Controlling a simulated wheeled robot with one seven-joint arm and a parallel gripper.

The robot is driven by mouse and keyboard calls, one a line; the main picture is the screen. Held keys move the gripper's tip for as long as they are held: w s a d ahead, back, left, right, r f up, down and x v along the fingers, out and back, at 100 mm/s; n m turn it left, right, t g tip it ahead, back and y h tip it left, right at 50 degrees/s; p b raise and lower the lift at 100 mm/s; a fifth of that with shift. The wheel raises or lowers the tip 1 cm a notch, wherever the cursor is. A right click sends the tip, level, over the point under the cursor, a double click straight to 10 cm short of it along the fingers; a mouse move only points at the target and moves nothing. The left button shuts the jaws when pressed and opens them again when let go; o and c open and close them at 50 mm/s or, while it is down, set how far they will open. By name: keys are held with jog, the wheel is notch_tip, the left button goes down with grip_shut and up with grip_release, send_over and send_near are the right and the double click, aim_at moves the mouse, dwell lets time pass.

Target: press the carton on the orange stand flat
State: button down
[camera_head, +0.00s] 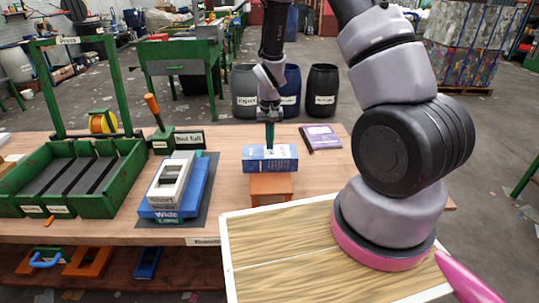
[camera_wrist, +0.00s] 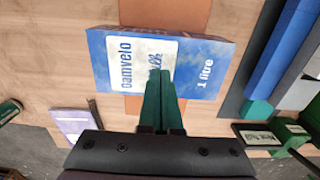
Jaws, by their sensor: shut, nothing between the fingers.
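The carton (camera_head: 281,166) is a blue and white milk box marked "1 litre". It lies on its side across the top of the orange stand (camera_head: 270,188) on the bench, and it looks full in shape, not flattened. In the wrist view the carton (camera_wrist: 110,62) fills the upper middle, with the orange stand (camera_wrist: 165,15) showing beyond it. My gripper (camera_head: 270,139) points down over the carton with its green fingers shut and empty. In the wrist view the fingertips (camera_wrist: 163,78) overlap the carton's label; I cannot tell whether they touch it.
A purple booklet (camera_head: 321,137) lies right of the carton. Left stand a stack of blue and white frames (camera_head: 172,188) on a dark mat and a green divided crate (camera_head: 82,201). An orange-handled tool (camera_head: 153,109) stands behind them. A wooden board (camera_head: 290,250) is in front.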

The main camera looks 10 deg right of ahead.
aim_at(270, 157)
jog(key=shift+f, duration=0.75)
jog(key=shift+f, duration=0.35)
jog(key=shift+f, duration=0.75)
jog(key=shift+r, duration=0.1)
notch_tip(270, 157, up, 8)
jog(key=shift+r, duration=0.2)
dwell(0.3)
